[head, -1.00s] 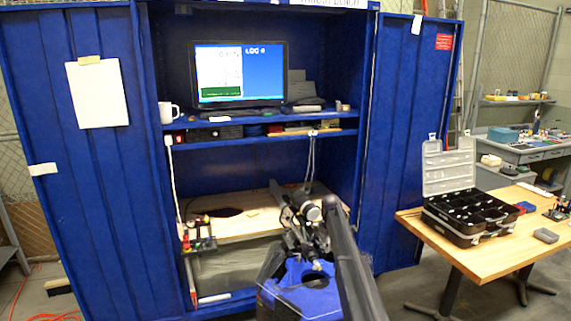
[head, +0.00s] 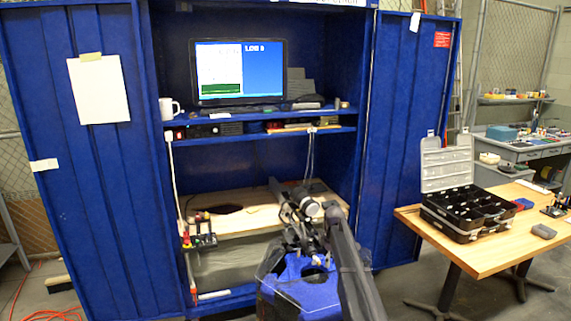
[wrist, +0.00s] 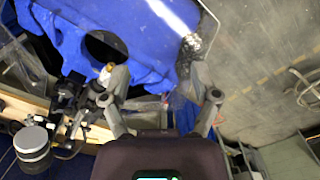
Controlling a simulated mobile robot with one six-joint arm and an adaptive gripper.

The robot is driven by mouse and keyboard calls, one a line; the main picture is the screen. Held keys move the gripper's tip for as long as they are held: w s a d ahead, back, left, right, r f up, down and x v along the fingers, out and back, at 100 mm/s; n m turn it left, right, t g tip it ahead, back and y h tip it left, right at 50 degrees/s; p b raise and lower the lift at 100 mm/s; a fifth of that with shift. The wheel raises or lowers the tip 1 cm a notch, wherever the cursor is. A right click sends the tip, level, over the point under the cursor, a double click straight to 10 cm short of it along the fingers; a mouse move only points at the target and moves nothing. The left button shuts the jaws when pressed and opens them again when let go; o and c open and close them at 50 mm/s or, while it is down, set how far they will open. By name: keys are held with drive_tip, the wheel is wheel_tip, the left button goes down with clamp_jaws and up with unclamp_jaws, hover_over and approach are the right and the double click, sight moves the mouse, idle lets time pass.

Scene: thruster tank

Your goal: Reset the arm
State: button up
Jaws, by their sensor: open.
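My arm reaches up from the bottom of the head view toward the cabinet's lower wooden shelf. In the wrist view my gripper (wrist: 161,80) is open, its two grey fingers apart with nothing held between them. A blue tank (head: 297,299) with a round dark opening stands in front of the cabinet, below the arm. It also shows beyond the fingers in the wrist view (wrist: 150,62). A small brass-tipped fitting (wrist: 105,72) appears beside the left finger; I cannot tell whether they touch. My gripper is hard to make out in the head view.
The open blue cabinet (head: 258,157) holds a monitor (head: 238,72) and a white mug (head: 169,108). Small tools (head: 203,233) sit at the wooden shelf's (head: 240,205) left. A table (head: 420,220) with an open black case (head: 455,225) stands right. Floor between is clear.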

drive_tip(key=s+f+m+b, duration=0.2)
drive_tip(key=s+m, duration=0.4)
drive_tip(key=s, duration=1.2)
drive_tip(key=s+f+m+b, duration=0.2)
drive_tip(key=s+m, duration=0.4)
drive_tip(key=s, duration=1.2)
drive_tip(key=shift+s+f+b, duration=0.2)
drive_tip(key=shift+f+b, duration=0.1)
drive_tip(key=shift+f, duration=0.1)
